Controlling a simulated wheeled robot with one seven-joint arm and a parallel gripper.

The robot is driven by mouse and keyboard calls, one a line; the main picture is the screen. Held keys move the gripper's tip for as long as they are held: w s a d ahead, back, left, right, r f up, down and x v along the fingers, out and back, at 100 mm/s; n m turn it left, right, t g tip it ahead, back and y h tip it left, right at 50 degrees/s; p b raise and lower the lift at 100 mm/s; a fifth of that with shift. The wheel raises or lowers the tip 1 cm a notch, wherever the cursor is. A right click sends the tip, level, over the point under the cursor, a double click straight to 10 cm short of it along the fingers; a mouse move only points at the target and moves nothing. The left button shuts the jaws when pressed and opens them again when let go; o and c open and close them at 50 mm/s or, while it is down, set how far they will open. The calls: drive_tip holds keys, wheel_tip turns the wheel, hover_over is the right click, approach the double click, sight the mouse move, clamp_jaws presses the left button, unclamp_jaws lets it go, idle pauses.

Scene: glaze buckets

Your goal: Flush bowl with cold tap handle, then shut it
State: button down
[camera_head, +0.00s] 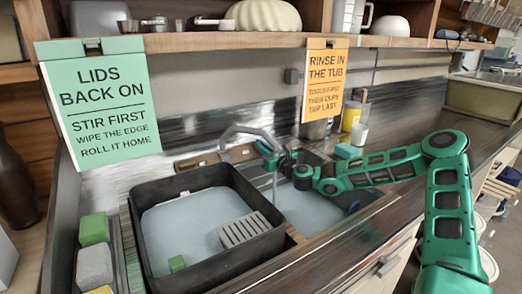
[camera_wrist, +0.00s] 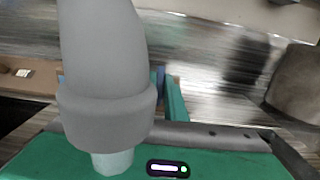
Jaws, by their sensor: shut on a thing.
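My gripper (camera_head: 264,148) is at the tap's base, behind the stream, shut on the tap handle. In the wrist view a bit of the blue cold handle (camera_wrist: 160,76) shows beside a green finger; the spout hides most of the grip.
A black tub (camera_head: 150,262) of water with a grey slotted block (camera_head: 244,229) stands left of the bowl. Sponges (camera_head: 94,229) lie further left. Green (camera_head: 98,100) and orange (camera_head: 325,82) signs hang from the shelf above. A yellow cup (camera_head: 351,116) stands behind my arm.

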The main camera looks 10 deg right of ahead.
idle(0.3)
drive_tip(key=c, duration=1.8)
unclamp_jaws()
drive_tip(key=v, duration=0.7)
drive_tip(key=shift+s+d+f, duration=0.15)
